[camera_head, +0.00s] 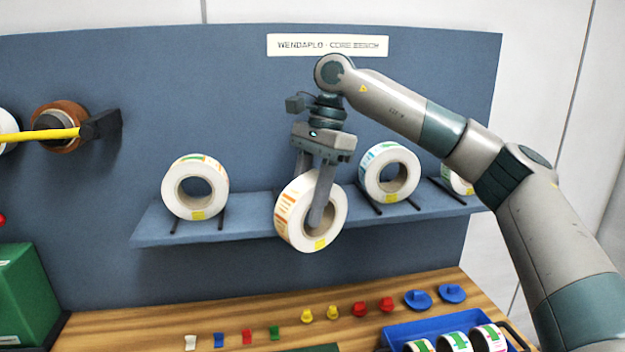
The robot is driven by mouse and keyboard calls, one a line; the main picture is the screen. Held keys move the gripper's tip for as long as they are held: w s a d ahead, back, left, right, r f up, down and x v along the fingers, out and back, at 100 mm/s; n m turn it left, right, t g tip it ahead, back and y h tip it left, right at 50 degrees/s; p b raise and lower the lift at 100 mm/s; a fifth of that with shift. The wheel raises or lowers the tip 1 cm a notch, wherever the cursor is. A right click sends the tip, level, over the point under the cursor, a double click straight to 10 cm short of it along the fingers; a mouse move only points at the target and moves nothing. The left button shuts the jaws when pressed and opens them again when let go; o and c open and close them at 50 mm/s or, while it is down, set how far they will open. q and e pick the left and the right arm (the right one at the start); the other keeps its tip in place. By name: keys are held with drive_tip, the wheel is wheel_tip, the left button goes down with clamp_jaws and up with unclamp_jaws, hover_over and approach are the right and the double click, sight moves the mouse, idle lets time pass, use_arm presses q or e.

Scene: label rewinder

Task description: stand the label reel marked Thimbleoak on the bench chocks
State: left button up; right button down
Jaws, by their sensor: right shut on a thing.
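My right gripper (314,204) is shut on a white label reel with orange printing (290,232), fingers pointing down over its upper rim. The reel is upright, slightly turned, in front of the shelf's front edge. A small yellow tag shows low on its face. No name can be read on it, so I cannot tell whether it is the Thimbleoak one. The wooden bench (150,326) is below. I cannot make out chocks on it; a dark green edge (310,348) is cut off at the bottom. My left gripper is out of view.
The blue shelf (250,225) holds a green-marked reel (180,200), a blue-and-green-marked reel (377,186) and a partly hidden reel (461,183) on dark rails. Small coloured pieces line the bench. A blue tray (420,329) of reels is lower right, a green box (25,292) left.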

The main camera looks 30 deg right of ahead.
drive_tip(key=s+a+f+n+g+h, duration=0.1)
drive_tip(key=s+a+f+n, duration=0.1)
drive_tip(key=s+f+n, duration=0.3)
drive_tip(key=s+a+f+n+g+h, duration=0.1)
drive_tip(key=s+f+n, duration=0.4)
drive_tip(key=f, duration=0.7)
drive_tip(key=s+a+f+n+h, duration=0.1)
drive_tip(key=s+a+f+n, duration=0.2)
drive_tip(key=s+f+n, duration=0.2)
wheel_tip(320, 180, down, 5)
drive_tip(key=shift+s+r+n+g+b, duration=0.2)
drive_tip(key=shift+s+n+g+b, duration=0.15)
drive_tip(key=shift+s, duration=0.7)
